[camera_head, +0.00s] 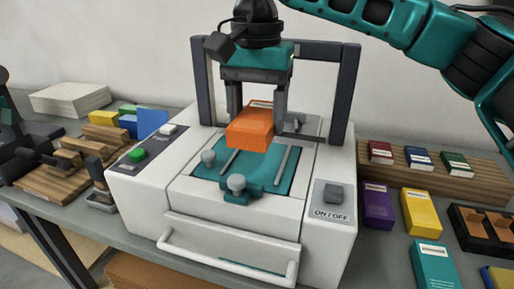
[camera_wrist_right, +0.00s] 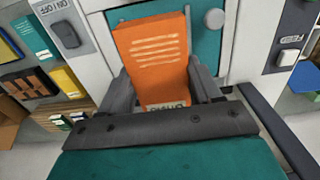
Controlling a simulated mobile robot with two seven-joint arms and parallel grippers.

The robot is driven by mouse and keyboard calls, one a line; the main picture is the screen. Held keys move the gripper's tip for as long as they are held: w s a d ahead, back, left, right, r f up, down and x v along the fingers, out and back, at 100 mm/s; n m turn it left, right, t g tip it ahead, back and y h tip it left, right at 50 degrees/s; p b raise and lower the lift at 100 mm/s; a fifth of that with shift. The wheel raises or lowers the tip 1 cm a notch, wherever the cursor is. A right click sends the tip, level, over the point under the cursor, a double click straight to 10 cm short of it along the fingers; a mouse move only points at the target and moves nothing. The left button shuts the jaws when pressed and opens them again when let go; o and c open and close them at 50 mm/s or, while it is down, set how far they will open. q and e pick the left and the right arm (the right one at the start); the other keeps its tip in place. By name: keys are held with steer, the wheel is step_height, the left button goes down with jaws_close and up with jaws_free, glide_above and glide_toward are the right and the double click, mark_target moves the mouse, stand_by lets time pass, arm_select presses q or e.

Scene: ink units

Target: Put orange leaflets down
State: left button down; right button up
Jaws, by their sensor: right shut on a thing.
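A stack of orange leaflets (camera_head: 250,130) hangs in my right gripper (camera_head: 256,105), which points down over the white machine. The gripper is shut on the stack's sides. The stack looks held just above the teal plate (camera_head: 205,172) of the machine; whether its underside touches cannot be told. In the right wrist view, the orange leaflets (camera_wrist_right: 160,62) show pale printed lines and a label between the gripper's fingers (camera_wrist_right: 165,88). My left gripper (camera_head: 38,160) is partly in view at the left edge, dark, and its opening is unclear.
A dark frame (camera_head: 349,95) arches over the machine, close around my right gripper. Wooden racks (camera_head: 435,168) with colored packs are at right. Blue, green and yellow blocks (camera_head: 152,122) and a paper stack (camera_head: 70,98) are at left.

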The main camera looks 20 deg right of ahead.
mark_target(257, 164)
step_height(257, 164, down, 6)
steer(key=shift+r+b, duration=0.1)
steer(key=shift+b, duration=0.2)
steer(key=shift+f, duration=0.2)
steer(key=o, duration=1.1)
steer(key=shift+o, duration=0.2)
step_height(257, 164, up, 12)
steer(key=shift+r+p, duration=0.2)
steer(key=shift+p, duration=0.6)
